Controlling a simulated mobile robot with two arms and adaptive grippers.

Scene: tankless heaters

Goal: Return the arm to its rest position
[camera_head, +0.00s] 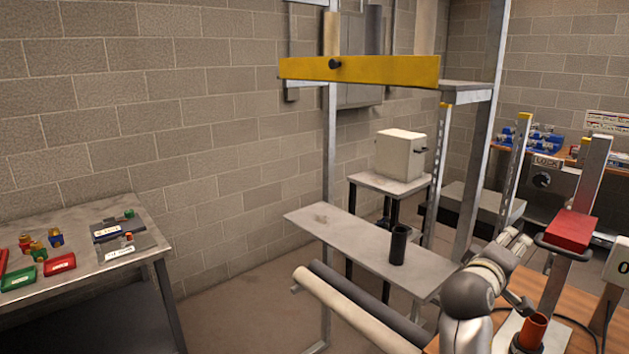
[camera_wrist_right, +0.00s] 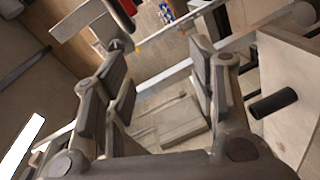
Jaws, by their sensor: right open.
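My right arm comes in from the lower right of the head view. Its gripper (camera_head: 518,243) is up beside the wooden bench, left of a red block. In the right wrist view the two fingers of the right gripper (camera_wrist_right: 162,88) stand well apart, with nothing held between them. Beyond the fingers, a pale flat surface shows in the gap. My left arm and left gripper are not in view.
A grey shelf (camera_head: 345,240) with a black cup (camera_head: 398,245) lies left of the right arm. A red block (camera_head: 570,230) and an orange cup (camera_head: 532,330) are close on its right. A yellow beam (camera_head: 360,70) spans above. A table (camera_head: 150,245) stands at left.

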